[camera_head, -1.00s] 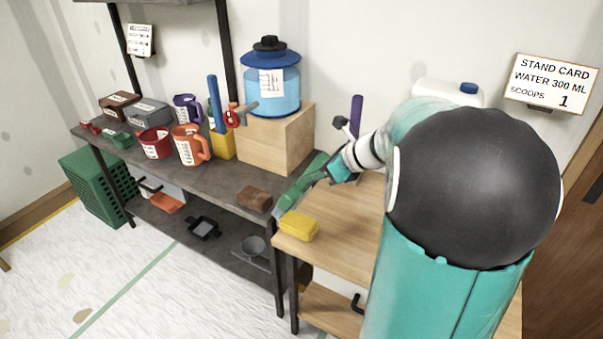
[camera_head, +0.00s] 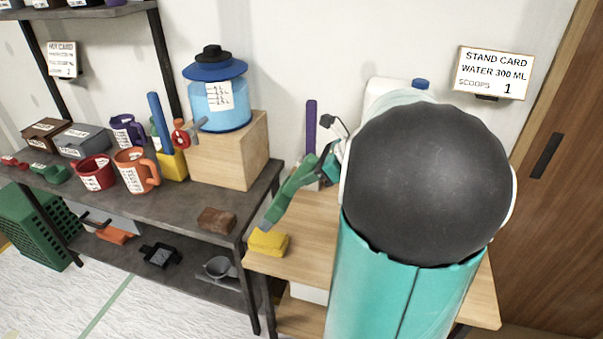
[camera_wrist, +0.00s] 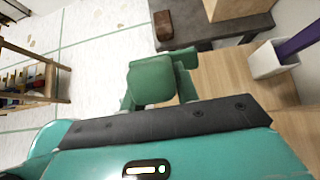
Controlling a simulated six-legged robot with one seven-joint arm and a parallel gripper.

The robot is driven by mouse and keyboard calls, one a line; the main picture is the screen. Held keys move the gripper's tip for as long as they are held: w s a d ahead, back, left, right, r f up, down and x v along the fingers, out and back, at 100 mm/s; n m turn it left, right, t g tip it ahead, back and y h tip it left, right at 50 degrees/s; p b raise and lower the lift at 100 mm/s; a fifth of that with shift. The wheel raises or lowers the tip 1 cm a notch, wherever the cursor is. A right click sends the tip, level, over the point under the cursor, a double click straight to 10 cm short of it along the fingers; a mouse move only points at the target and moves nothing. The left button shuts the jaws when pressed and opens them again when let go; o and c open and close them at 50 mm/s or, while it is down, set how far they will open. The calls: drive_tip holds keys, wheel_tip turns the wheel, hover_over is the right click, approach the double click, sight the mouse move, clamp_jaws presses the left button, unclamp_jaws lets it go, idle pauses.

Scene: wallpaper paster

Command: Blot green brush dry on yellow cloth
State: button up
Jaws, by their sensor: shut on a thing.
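The green brush (camera_head: 288,194) slants down and left from my gripper (camera_head: 328,165) in the head view. My gripper is shut on it, with its fingers partly hidden by the brush and my arm. The brush's grey lower end is just above or at the back edge of the yellow cloth (camera_head: 268,242); I cannot tell whether they touch. The cloth is a small folded block at the left edge of the wooden stand. In the wrist view the green brush (camera_wrist: 152,79) fills the middle, and the cloth is not visible.
The wooden stand (camera_head: 318,250) holds a white holder with a purple-handled tool (camera_head: 311,128). The dark bench (camera_head: 190,208) beside it carries a brown block (camera_head: 216,219), an orange jug (camera_head: 136,171) and a blue dispenser (camera_head: 221,105) on a wooden box. The stand's front is mostly clear.

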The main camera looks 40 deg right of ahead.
sight(286, 198)
drive_tip(key=shift+f, duration=0.1)
wheel_tip(286, 198, down, 6)
drive_tip(key=shift+f, duration=0.2)
idle(0.5)
drive_tip(key=shift+f, duration=1.3)
idle(2.1)
drive_tip(key=shift+w+a, duration=0.35)
drive_tip(key=shift+w, duration=0.3)
drive_tip(key=shift+w+a, duration=0.35)
drive_tip(key=shift+w, duration=0.25)
idle(1.3)
drive_tip(key=shift+w, duration=0.1)
drive_tip(key=shift+w+a, duration=0.35)
drive_tip(key=shift+w, duration=0.2)
drive_tip(key=shift+w+a, duration=0.35)
drive_tip(key=shift+w, duration=0.2)
